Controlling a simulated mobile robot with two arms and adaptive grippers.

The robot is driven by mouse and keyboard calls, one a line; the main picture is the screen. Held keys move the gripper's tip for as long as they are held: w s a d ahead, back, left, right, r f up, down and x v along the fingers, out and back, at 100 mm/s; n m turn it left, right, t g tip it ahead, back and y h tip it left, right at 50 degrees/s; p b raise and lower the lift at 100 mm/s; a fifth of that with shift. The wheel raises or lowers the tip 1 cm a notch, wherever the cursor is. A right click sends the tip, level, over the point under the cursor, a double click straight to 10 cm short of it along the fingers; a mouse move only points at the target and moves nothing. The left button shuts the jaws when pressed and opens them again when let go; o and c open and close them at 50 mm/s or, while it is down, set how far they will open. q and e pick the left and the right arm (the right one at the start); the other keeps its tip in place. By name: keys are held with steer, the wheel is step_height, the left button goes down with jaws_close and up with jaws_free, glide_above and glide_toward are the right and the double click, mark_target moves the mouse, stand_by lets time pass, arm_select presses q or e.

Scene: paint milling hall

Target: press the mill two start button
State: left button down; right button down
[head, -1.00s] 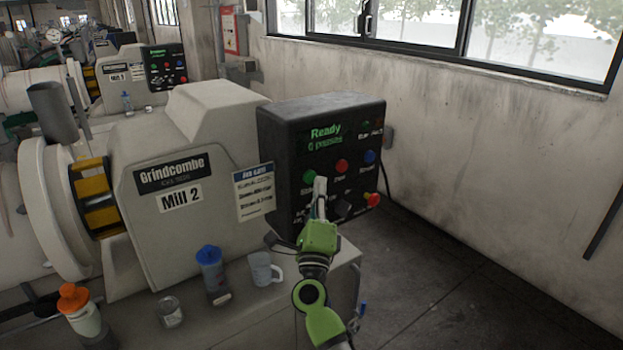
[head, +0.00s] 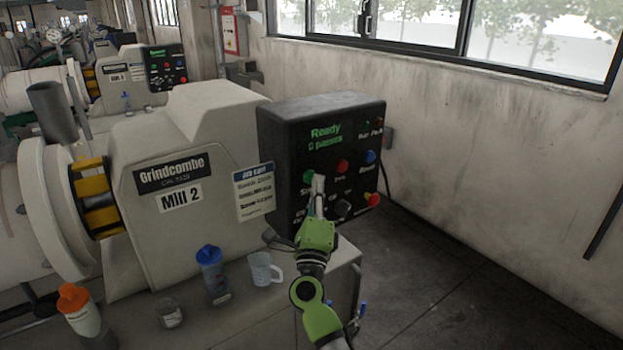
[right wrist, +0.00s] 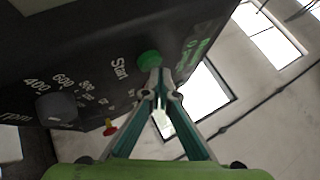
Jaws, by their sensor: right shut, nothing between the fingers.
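The Mill 2 control box (head: 283,120) is dark, with a green display reading Ready. Its green start button (head: 308,177) is at the left of the button row; in the right wrist view the green button (right wrist: 150,58) sits beside the word Start. My right gripper (head: 318,180) is shut and empty, its fingertips just right of the button in the head view. In the right wrist view the shut fingertips (right wrist: 158,76) overlap the button's lower edge; I cannot tell whether they touch it. My left gripper is not in view.
A red button (head: 342,166) and a blue button (head: 370,157) are to the right, with a red emergency knob (head: 372,199) lower down. A clear mug (head: 263,269), a blue-capped bottle (head: 212,275) and an orange-capped bottle (head: 84,315) stand on the ledge below.

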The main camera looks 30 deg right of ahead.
steer(key=shift+w, duration=0.5)
stand_by(0.5)
steer(key=shift+s, duration=0.9)
steer(key=s+p, duration=0.2)
steer(key=s, duration=0.3)
steer(key=shift+d, duration=0.2)
steer(key=shift+f, duration=0.1)
stand_by(0.7)
